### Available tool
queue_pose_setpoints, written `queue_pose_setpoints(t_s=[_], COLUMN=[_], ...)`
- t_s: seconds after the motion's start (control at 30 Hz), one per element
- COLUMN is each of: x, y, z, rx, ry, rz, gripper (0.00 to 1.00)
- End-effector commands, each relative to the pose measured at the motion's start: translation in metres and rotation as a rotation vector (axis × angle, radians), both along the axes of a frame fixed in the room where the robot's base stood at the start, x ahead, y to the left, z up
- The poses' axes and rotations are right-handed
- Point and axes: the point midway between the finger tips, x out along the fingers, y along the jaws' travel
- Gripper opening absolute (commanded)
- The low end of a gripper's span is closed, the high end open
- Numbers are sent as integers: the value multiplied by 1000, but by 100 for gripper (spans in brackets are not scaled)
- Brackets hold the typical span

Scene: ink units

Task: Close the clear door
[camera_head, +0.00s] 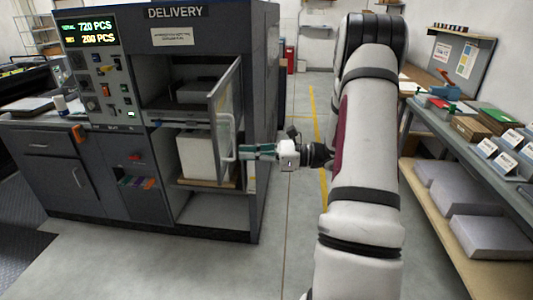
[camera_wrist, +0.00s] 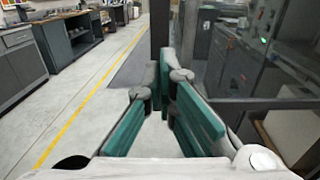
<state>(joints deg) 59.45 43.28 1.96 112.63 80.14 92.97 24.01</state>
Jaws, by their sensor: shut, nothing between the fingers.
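The clear door (camera_head: 226,105) has a grey frame and a see-through panel. In the head view it stands open, swung outward from the grey delivery machine (camera_head: 262,60). A pale upright bar handle (camera_head: 231,140) is on its outer face. My gripper (camera_head: 246,152) is shut and empty, its teal fingers pointing left at the handle's side of the door. I cannot tell if they touch it. In the wrist view the clear panel (camera_wrist: 265,50) fills the right side, with the gripper fingers (camera_wrist: 160,95) close beside its frame edge.
Inside the machine, a white stack (camera_head: 197,155) sits on a wooden board behind the door. A shelf (camera_head: 450,135) with boxes and labelled cards stands at the right.

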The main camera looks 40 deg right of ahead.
Motion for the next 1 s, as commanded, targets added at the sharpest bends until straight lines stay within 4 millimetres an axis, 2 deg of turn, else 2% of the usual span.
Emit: queue_pose_setpoints(t_s=[0.13,0.33,0.87,1.0], x=[18,34,40,45], y=[19,32,36,43], z=[1,1,0,0], rx=[1,-1,-1,-1], ry=[1,-1,-1,-1], rz=[4,2,0,3], gripper=[0,0,0,0])
